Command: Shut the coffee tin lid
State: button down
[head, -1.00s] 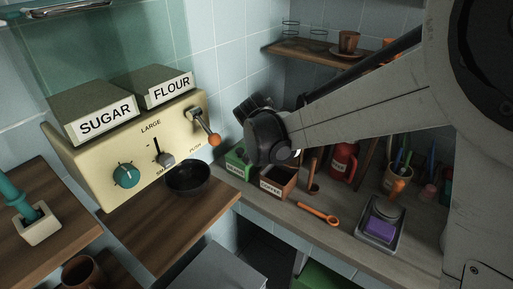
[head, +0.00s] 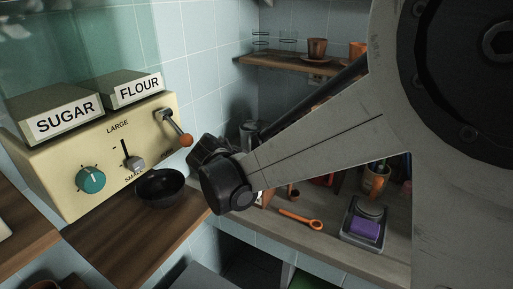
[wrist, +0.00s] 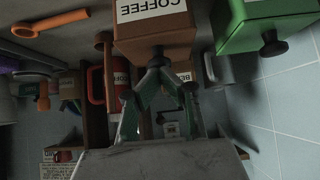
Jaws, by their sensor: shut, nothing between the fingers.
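The coffee tin (wrist: 155,34) is a brown box with a white COFFEE label, at the top middle of the wrist view. My gripper (wrist: 158,66) is shut and empty, its fingertips together in front of the tin's lower edge in that view. A dark piece there overlaps the tin; I cannot tell whether they touch. The lid's position is unclear here. In the head view my arm hides most of the tin and my fingertips. The green tin (wrist: 262,24) with a dark knob stands beside the coffee tin.
An orange spoon-like tool (head: 300,218) and a tray (head: 348,231) with a purple sponge (head: 365,228) lie on the counter. A red container (wrist: 97,84) stands near the coffee tin. A cream dispenser (head: 108,150) and black bowl (head: 158,188) are at left.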

jog(key=shift+s+a+f, duration=0.2)
jog(key=shift+s+f, duration=0.1)
jog(key=shift+f, duration=0.1)
jog(key=shift+w+r, duration=0.1)
jog(key=shift+r, duration=0.1)
jog(key=shift+w+d+r+p, duration=0.1)
jog(key=shift+r+p, duration=0.25)
jog(key=shift+r, duration=0.3)
